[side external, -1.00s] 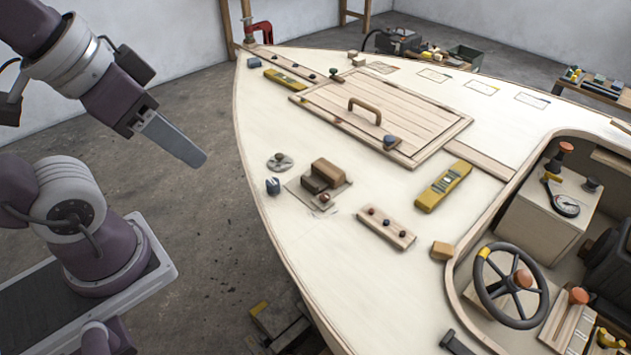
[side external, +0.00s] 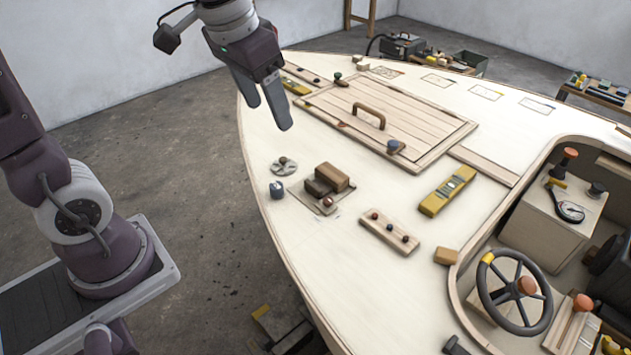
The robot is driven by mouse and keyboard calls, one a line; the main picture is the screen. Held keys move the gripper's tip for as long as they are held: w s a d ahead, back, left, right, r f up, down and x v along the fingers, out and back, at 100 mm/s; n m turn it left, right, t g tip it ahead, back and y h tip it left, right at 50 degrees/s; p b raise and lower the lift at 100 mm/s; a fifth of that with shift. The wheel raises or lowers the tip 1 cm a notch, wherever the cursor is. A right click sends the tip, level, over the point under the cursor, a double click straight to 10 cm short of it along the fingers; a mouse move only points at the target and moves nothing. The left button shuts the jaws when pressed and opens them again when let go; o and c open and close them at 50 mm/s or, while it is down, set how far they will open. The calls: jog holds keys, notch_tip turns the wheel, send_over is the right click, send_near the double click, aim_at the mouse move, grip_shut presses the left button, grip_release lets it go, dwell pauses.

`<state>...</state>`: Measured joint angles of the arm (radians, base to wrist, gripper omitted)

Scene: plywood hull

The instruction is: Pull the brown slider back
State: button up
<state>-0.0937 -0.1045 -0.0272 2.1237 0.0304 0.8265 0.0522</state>
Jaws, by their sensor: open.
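A brown block (side external: 333,176), which looks like the brown slider, sits on a thin flat plate (side external: 303,196) near the left edge of the pale plywood hull. A darker brown block (side external: 317,188) is beside it, and a small reddish knob (side external: 327,201) is in front. My gripper (side external: 267,113) is in the air at the upper left, fingers pointing down and spread apart with nothing between them. In the picture it is above and left of the brown block, clearly apart from it.
A round grey knob (side external: 284,166) and a small blue piece (side external: 276,189) are left of the blocks. A strip with small knobs (side external: 389,232) is at lower right. A hatch with a handle (side external: 369,113) lies behind. A yellow level (side external: 447,190) lies to the right.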

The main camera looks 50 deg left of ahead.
jog(key=w+a+f+g, duration=0.1)
jog(key=w+a+f, duration=0.1)
jog(key=w+f, duration=0.3)
jog(key=g, duration=0.2)
send_over(314, 184)
jog(key=shift+h, duration=0.3)
notch_tip(314, 184, down, 18)
jog(key=shift+f, duration=0.1)
notch_tip(314, 184, down, 7)
grip_shut()
